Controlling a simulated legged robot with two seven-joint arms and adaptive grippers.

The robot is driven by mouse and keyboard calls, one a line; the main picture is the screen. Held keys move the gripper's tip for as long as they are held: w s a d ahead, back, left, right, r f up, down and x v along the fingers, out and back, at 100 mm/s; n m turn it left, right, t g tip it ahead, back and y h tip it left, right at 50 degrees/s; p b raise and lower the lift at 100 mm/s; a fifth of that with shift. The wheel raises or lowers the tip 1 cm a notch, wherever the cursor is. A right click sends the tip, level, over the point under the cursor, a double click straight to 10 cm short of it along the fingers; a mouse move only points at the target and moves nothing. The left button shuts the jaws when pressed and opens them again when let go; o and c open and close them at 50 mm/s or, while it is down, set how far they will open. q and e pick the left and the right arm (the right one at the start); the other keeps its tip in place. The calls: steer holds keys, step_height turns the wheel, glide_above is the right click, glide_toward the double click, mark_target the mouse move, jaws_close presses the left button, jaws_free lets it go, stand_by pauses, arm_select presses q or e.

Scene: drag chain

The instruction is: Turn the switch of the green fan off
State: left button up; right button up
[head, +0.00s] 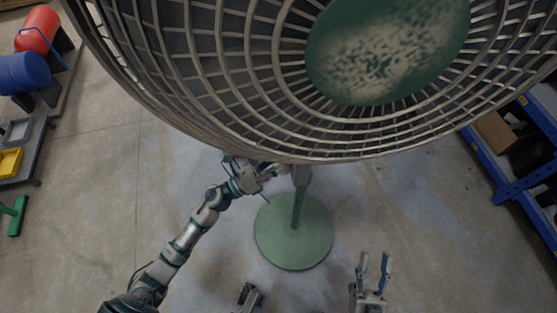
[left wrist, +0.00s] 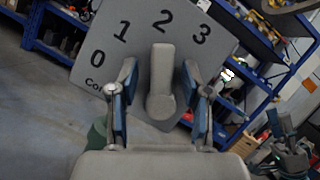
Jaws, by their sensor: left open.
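The green fan stands in front of me, its grey cage (head: 235,85) filling the top of the head view and its round green base (head: 293,245) on the floor. In the left wrist view a grey panel (left wrist: 100,66) carries the numbers 0, 1, 2 and 3. Its grey switch knob (left wrist: 161,80) points up at the 2. My left gripper (left wrist: 160,85) is open, one blue-padded finger on each side of the knob, with gaps showing. In the head view it is just below the cage, by the fan's pole. My right gripper (head: 374,266) is open and empty at the bottom.
A blue shelf (head: 515,185) stands at the right. Red and blue barrels (head: 22,72), a cart (head: 30,135) with a yellow bin and a green broom-like tool (head: 16,215) are at the left. The floor around the base is clear.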

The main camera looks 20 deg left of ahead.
arm_select(q)
jaws_close()
arm_select(e)
step_height(320, 180, down, 14)
steer(key=s+d+n+g+h+p, duration=0.1)
steer(key=s+d+g+h+p, duration=0.15)
steer(key=g+p, duration=0.75)
steer(key=s+d+f+g+h+p, duration=0.1)
steer(key=s+d+f+g, duration=0.1)
steer(key=s+g, duration=0.45)
steer(key=s+d+f+g+h+p, duration=0.1)
steer(key=s+d+f+g+h, duration=0.15)
steer(key=s+g, duration=0.35)
arm_select(q)
steer(key=shift+w+a+f+n+g+y+p, duration=0.15)
steer(key=shift+f+n+y+p, duration=0.5)
steer(key=shift+n, duration=1.7)
steer(key=shift+w+a+f+n+g+y+p, duration=0.15)
steer(key=shift+n+y+p, duration=1)
steer(key=shift+n, duration=1.15)
steer(key=shift+w+a+f+n+y+p, duration=0.3)
steer(key=shift+n+y+p, duration=0.6)
steer(key=shift+n, duration=1.45)
arm_select(e)
step_height(320, 180, down, 17)
steer(key=s, duration=0.1)
steer(key=shift+s+y, duration=0.3)
